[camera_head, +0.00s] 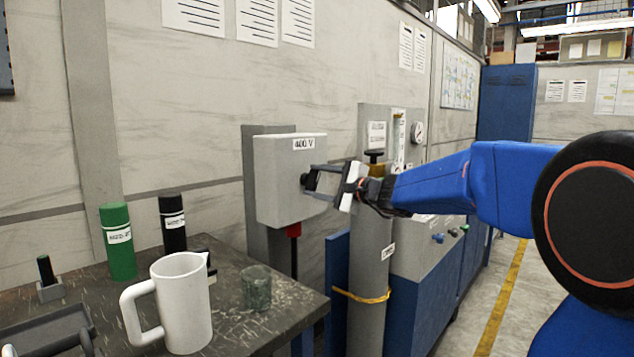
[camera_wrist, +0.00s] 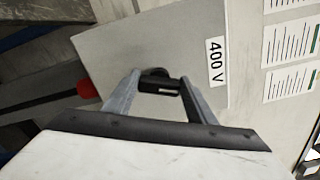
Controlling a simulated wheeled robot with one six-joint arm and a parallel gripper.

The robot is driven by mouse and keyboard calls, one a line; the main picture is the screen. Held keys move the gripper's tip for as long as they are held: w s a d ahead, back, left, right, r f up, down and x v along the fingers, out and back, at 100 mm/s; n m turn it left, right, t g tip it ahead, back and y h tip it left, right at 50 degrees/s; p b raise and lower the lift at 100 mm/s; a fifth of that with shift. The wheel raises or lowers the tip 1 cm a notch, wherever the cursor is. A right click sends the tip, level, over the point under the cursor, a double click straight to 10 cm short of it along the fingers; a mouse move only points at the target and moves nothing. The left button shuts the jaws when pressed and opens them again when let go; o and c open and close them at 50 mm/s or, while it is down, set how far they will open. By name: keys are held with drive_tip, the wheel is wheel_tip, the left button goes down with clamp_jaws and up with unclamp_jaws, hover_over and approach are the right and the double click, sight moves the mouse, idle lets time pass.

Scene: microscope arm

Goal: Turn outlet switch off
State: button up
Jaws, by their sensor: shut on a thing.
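The outlet is a grey box (camera_head: 283,190) labelled 400 V, mounted on a grey post by the wall. It also fills the middle of the wrist view (camera_wrist: 150,50). Its switch is a small black knob (camera_wrist: 158,82) on the box face; in the head view it is a dark spot (camera_head: 305,180) partly hidden by a finger. My gripper (camera_head: 312,181) reaches in from the right, its fingertips at the box face. In the wrist view my gripper (camera_wrist: 158,85) has one finger on each side of the knob and is shut on it.
A red plug (camera_head: 293,230) hangs under the box. A grey gas cylinder (camera_head: 369,270) stands close to the right, below my arm. A table (camera_head: 290,307) at the lower left holds a white pitcher (camera_head: 180,300), a glass (camera_head: 256,287), and green and black canisters.

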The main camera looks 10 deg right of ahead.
drive_tip(key=shift+f+n, duration=0.15)
drive_tip(key=shift+n, duration=1)
drive_tip(key=shift+f+n, duration=0.1)
drive_tip(key=shift+n, duration=1.05)
drive_tip(key=o, duration=1.1)
drive_tip(key=shift+s, duration=0.15)
drive_tip(key=shift+s+d+r, duration=0.1)
drive_tip(key=shift+s+d, duration=0.2)
drive_tip(key=v, duration=1.6)
drive_tip(key=shift+s+d, duration=0.15)
